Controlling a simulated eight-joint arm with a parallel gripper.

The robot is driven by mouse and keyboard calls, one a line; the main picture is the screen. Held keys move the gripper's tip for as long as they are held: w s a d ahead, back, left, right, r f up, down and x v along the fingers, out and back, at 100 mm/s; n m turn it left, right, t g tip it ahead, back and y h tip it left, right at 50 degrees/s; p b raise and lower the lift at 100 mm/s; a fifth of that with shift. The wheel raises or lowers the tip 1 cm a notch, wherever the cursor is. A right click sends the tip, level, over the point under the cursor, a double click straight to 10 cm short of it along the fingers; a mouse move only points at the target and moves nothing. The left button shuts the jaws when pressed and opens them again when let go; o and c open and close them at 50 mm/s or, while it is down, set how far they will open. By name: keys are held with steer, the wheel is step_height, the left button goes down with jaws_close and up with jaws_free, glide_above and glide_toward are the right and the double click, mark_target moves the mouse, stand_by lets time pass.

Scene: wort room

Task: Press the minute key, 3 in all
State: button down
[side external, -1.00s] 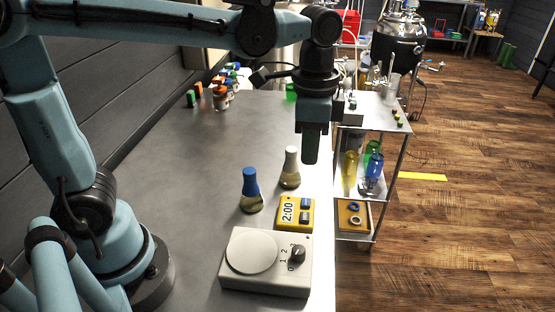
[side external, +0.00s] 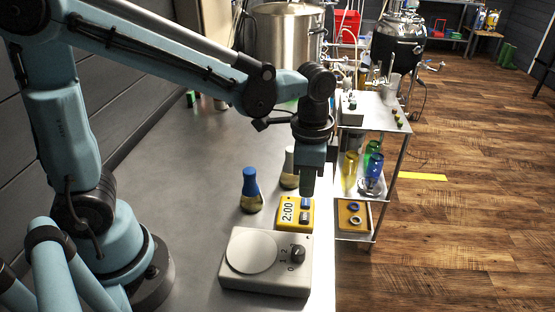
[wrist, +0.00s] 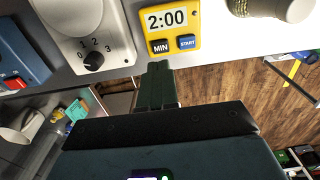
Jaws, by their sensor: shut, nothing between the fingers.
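The yellow timer (side external: 281,224) lies on the bench and reads 2:00. In the wrist view the timer (wrist: 172,30) shows a dark MIN key (wrist: 160,47) and, right of it, a blue START key (wrist: 187,42). My gripper (side external: 307,194) is shut and empty, pointing down close above the timer's key side. In the wrist view my gripper (wrist: 157,66) has its fingertips just below the MIN key in the picture, with a gap between. I cannot tell the exact height above the keys.
A white stirrer plate (side external: 252,251) with a black dial sits beside the timer. A blue-necked flask (side external: 250,188) and a pale-necked flask (side external: 289,170) stand behind it. A steel cart (side external: 378,107) stands right of the bench edge.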

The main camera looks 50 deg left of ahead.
mark_target(305, 216)
steer(key=shift+f, duration=3.15)
steer(key=shift+f, duration=0.9)
steer(key=shift+w+r, duration=0.1)
step_height(305, 216, up, 9)
